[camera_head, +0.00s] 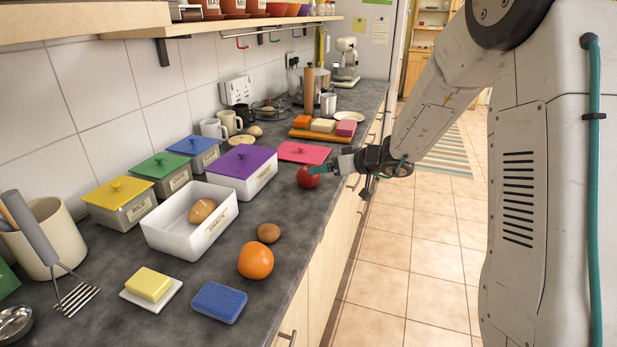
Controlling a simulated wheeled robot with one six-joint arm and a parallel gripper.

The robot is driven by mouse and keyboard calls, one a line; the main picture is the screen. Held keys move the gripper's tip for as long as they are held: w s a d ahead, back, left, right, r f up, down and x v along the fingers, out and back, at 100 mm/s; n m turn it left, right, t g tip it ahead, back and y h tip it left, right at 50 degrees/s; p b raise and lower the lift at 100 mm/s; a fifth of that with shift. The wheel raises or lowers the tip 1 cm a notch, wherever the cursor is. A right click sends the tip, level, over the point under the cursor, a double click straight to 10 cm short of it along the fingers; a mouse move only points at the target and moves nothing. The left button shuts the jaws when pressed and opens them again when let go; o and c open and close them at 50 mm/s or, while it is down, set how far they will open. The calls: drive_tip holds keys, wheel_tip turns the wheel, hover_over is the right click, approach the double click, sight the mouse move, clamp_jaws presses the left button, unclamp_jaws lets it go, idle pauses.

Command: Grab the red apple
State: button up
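The red apple (306,178) sits on the dark countertop near its front edge, just in front of the pink lid. My gripper (318,169) reaches in from the right at the counter's edge. Its fingertips are at the apple and cover part of its upper right side. The picture is too small to tell whether the fingers are closed on the apple or only beside it. The apple appears to rest at counter level.
A purple-lidded container (242,172), a white open box (160,232) and a pink lid (303,152) stand near the apple. A brown egg (269,233), an orange (255,261) and a blue sponge (218,302) lie nearer along the counter. A shelf (75,20) overhangs the left side.

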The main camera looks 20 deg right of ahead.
sight(309, 176)
drive_tip(key=x, duration=0.5)
drive_tip(key=shift+w+a+f, duration=0.15)
drive_tip(key=shift+w+f, duration=0.05)
drive_tip(key=shift+w, duration=0.1)
drive_tip(key=c, duration=1.2)
